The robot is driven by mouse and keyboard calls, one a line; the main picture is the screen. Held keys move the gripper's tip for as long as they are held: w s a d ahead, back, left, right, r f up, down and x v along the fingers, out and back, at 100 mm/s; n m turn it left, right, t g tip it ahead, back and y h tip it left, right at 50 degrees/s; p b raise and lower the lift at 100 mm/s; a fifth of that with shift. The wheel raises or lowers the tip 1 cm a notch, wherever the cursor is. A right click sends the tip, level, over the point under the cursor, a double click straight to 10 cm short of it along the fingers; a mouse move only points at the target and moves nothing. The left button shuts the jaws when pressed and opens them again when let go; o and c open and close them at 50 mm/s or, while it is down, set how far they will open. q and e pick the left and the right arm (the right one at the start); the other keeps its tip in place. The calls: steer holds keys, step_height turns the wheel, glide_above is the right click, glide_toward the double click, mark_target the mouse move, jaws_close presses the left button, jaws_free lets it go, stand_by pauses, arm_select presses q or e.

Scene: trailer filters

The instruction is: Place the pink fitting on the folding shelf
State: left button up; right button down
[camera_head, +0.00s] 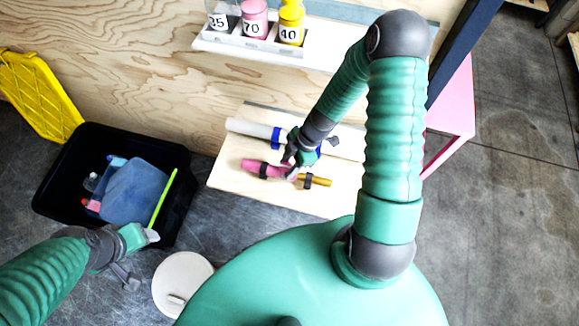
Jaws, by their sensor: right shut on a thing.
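The pink fitting (254,166), with a black band around it, is at the wooden folding shelf (223,172) below the plywood wall. My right gripper (290,168) comes down over the shelf and is shut on the pink fitting near its right end. Whether the fitting touches the board or is slightly above it, I cannot tell. A yellow fitting (318,181) with a dark band lies just right of it, and a white fitting (246,128) with a blue band lies behind. My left gripper (150,237) is near the black bin, its fingers too small to judge.
A black bin (55,190) at left holds a blue container (135,190) and bottles. A white wall rack (235,46) holds numbered bottles. A yellow crate lid (35,92) leans on the wall. A round white lid (180,281) lies on the floor. A pink stand (455,105) is right.

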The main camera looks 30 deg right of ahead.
step_height(320, 180, down, 3)
steer(key=shift+f, duration=0.1)
steer(key=c, duration=0.9)
jaws_free()
steer(key=v, duration=0.7)
steer(key=shift+s+r, duration=0.15)
steer(key=shift+r, duration=0.25)
steer(key=s+a+r+m+h, duration=0.1)
steer(key=a+r+m, duration=0.1)
steer(key=r+m, duration=0.2)
steer(key=s+a+r+m+t+h, duration=0.1)
steer(key=a+r+m+h, duration=0.1)
steer(key=r+m, duration=0.2)
steer(key=s+a+r+m+h, duration=0.1)
steer(key=a+r+m, duration=0.1)
steer(key=r+m, duration=0.3)
steer(key=shift+a+r+m, duration=0.1)
steer(key=shift+a+m, duration=0.3)
steer(key=shift+m, duration=0.5)
